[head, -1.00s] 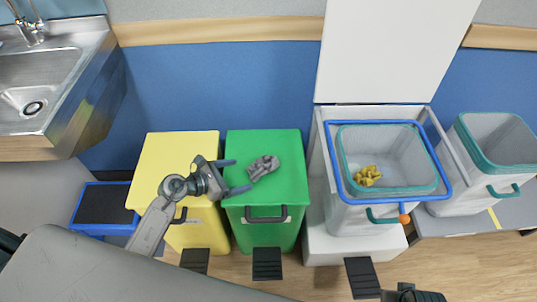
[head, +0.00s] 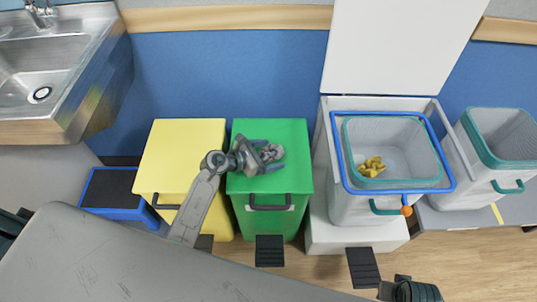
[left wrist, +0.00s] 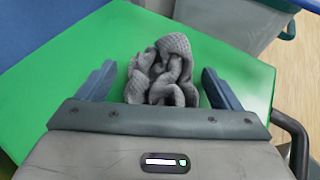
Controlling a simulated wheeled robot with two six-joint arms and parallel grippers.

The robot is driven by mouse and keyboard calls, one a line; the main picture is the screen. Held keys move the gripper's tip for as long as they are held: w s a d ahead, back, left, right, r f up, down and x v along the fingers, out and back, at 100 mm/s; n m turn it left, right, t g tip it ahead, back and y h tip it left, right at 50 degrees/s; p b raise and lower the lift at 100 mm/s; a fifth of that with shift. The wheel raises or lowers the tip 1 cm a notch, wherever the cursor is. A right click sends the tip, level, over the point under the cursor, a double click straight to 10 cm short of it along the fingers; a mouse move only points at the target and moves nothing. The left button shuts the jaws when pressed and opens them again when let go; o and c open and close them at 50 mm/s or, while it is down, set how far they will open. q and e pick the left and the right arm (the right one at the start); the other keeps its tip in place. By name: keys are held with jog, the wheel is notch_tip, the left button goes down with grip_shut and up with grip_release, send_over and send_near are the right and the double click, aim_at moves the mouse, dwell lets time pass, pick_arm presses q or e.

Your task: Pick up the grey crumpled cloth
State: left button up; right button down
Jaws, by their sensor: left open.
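The grey crumpled cloth (head: 271,153) lies on the lid of the green bin (head: 294,179). In the left wrist view the cloth (left wrist: 163,72) sits between the two blue-grey fingers, with a gap on each side. My left gripper (head: 270,156) is open around the cloth, low over the green lid (left wrist: 62,85). It also shows in the left wrist view (left wrist: 160,88). Part of the cloth is hidden by the gripper in the head view. My right gripper is at best a dark piece at the bottom right edge, with no fingers to be seen.
A yellow bin (head: 182,150) stands left of the green one. To the right, a white bin (head: 333,205) has its lid up, with a blue frame (head: 452,182) and a crumpled yellow cloth (head: 371,167) inside. Another grey bin (head: 500,138) stands far right. A sink (head: 50,75) is upper left.

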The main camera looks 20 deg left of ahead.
pick_arm(q)
jog(key=shift+c, duration=0.5)
jog(key=c, duration=1)
jog(key=shift+o, duration=0.2)
jog(key=shift+r, duration=0.15)
